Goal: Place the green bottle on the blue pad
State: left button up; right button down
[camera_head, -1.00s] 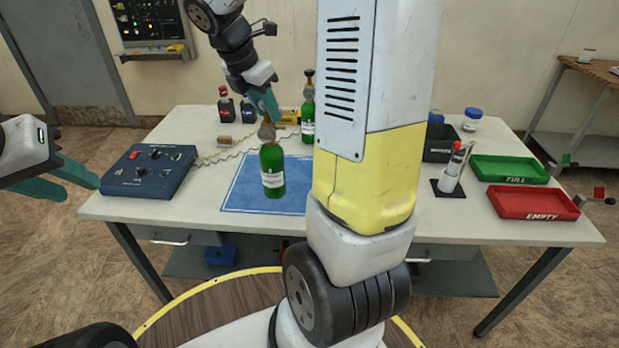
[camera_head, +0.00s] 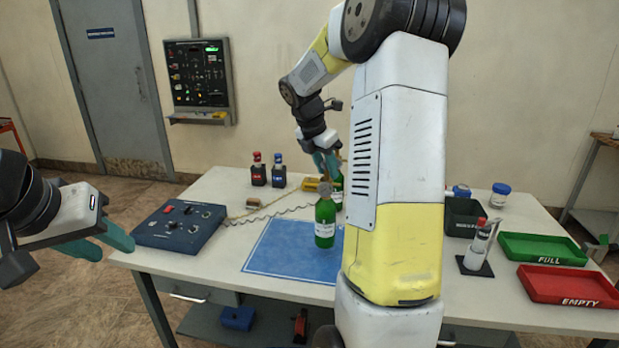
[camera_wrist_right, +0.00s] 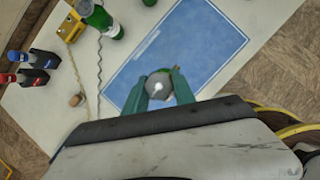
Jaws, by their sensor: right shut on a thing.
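A green bottle (camera_head: 325,222) with a white label and a grey cap is upright over the blue pad (camera_head: 270,262). I cannot tell whether its base touches the pad. My right gripper (camera_head: 327,170) is shut on the bottle at its top. In the right wrist view, the teal fingers (camera_wrist_right: 159,92) are on either side of the round grey cap (camera_wrist_right: 158,84), which hides the body below. The pad (camera_wrist_right: 185,45) shows beyond it. A second green bottle (camera_wrist_right: 98,18) stands behind, partly hidden in the head view. My left gripper (camera_head: 104,242) is open and empty left of the table.
A blue control box (camera_head: 180,225) sits at the table's left. Red-capped and blue-capped bottles (camera_head: 268,172) stand at the back. A dark bin (camera_head: 462,215), a white cylinder on a stand (camera_head: 478,245), a green FULL tray (camera_head: 541,249) and a red EMPTY tray (camera_head: 568,287) are at the right.

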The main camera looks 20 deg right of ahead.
jog(key=shift+w+d+f, duration=0.25)
jog(key=shift+d+f, duration=0.05)
jog(key=shift+f, duration=0.3)
jog(key=shift+w+d+f, duration=0.3)
jog(key=shift+f, duration=0.3)
jog(key=shift+w+d+f, duration=0.25)
jog(key=shift+d+f, duration=0.05)
jog(key=shift+f, duration=0.4)
jog(key=c, duration=1)
grip_release()
jog(key=shift+f, duration=0.1)
jog(key=shift+c, duration=0.2)
jog(key=v, duration=1.2)
jog(key=s+a+m+t+y, duration=0.2)
jog(key=s+a+m, duration=0.5)
jog(key=s+m, duration=0.4)
jog(key=s+a+m+t+y, duration=0.2)
jog(key=s+a+m+y, duration=0.2)
jog(key=s+a+m, duration=0.4)
jog(key=s+m, duration=0.3)
jog(key=s, duration=0.4)
jog(key=shift+a+f, duration=0.2)
jog(key=shift+f, duration=0.2)
